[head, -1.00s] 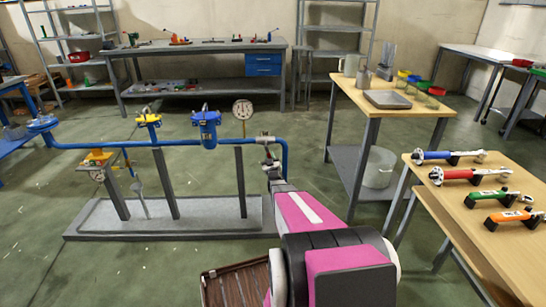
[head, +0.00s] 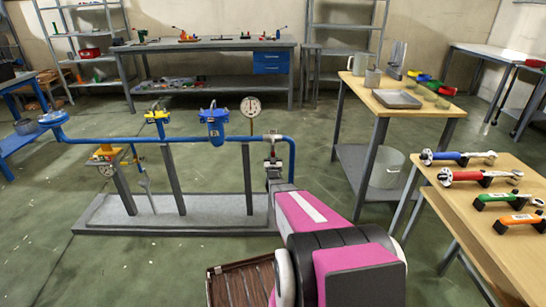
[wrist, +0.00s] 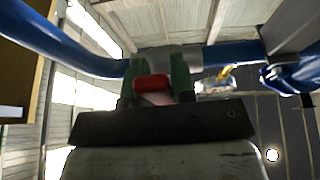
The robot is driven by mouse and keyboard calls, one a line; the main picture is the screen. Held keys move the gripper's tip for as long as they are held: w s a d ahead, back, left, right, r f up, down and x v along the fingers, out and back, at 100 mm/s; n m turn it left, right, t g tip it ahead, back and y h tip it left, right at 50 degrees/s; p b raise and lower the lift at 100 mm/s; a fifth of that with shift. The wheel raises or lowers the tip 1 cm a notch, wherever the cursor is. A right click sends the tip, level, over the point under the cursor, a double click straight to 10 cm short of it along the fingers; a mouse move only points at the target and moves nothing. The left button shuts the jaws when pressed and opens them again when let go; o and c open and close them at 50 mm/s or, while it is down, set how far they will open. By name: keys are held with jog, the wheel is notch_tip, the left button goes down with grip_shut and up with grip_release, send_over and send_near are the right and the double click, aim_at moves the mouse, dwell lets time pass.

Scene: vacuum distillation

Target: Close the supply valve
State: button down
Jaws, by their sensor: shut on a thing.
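A blue pipe (head: 100,140) runs along a low grey stand in the head view and bends down at its right end. A metal valve body (head: 273,138) sits on the pipe near that bend. My gripper (head: 273,165) is just below it, at the end of my pink and white arm. In the wrist view my gripper (wrist: 155,80) has its green fingers shut on a red handle (wrist: 152,83), close under the blue pipe (wrist: 235,54). The handle's far end and its joint to the valve are hidden.
A pressure gauge (head: 251,107), a blue filter housing (head: 214,124) and a yellow-topped fitting (head: 157,118) stand on the pipe left of my gripper. The stand's base (head: 200,215) lies low on the floor. A wooden table with wrenches (head: 470,215) is at right.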

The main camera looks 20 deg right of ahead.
jog(key=c, duration=1)
grip_release()
jog(key=shift+o, duration=0.2)
jog(key=shift+s+a, duration=0.1)
jog(key=v, duration=1)
jog(key=shift+s+f, duration=0.2)
jog(key=shift+s, duration=0.05)
jog(key=shift+a, duration=0.1)
